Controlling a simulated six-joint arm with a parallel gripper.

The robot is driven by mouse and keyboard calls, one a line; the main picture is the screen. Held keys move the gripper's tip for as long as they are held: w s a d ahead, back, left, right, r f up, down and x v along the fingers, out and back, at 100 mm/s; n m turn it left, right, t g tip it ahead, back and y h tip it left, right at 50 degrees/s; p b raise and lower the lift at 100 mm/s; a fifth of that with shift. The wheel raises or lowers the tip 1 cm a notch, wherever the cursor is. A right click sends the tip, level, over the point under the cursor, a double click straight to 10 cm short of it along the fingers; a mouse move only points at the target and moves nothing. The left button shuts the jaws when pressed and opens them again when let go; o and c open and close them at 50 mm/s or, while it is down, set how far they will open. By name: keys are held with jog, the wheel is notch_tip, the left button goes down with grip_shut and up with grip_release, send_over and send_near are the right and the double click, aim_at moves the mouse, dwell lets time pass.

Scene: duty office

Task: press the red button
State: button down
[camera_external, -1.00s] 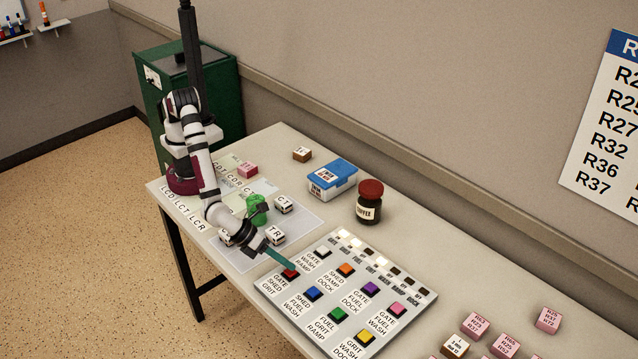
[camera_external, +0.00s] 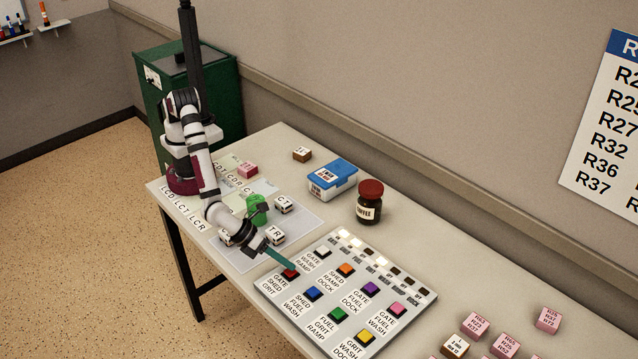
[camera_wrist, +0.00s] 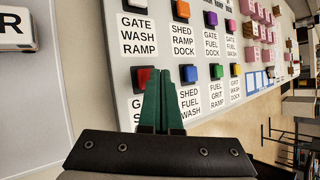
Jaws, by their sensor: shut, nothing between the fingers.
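The red button (camera_external: 290,272) is at the near left corner of the light button panel (camera_external: 378,259), above the label GATE SHED GRIT. In the wrist view the red button (camera_wrist: 143,76) shows just left of and partly behind the green fingertips. My gripper (camera_external: 293,267) points down at the panel, its green fingers shut and empty. The tips are at or very near the red button. Whether they touch it I cannot tell. In the wrist view my gripper (camera_wrist: 165,75) partly covers the label under the red button.
A blue button (camera_external: 313,293), a white button (camera_external: 323,251) and an orange button (camera_external: 346,269) are close by. White labelled blocks (camera_external: 275,235) and a green object (camera_external: 257,209) stand beside my arm. A coffee jar (camera_external: 369,203) and a blue-lidded box (camera_external: 332,181) stand behind.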

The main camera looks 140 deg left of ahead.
aim_at(286, 271)
dwell(0.4)
jog(key=shift+f, duration=0.45)
jog(key=shift+r, duration=0.45)
notch_tip(286, 271, up, 6)
jog(key=shift+r, duration=0.1)
dwell(0.3)
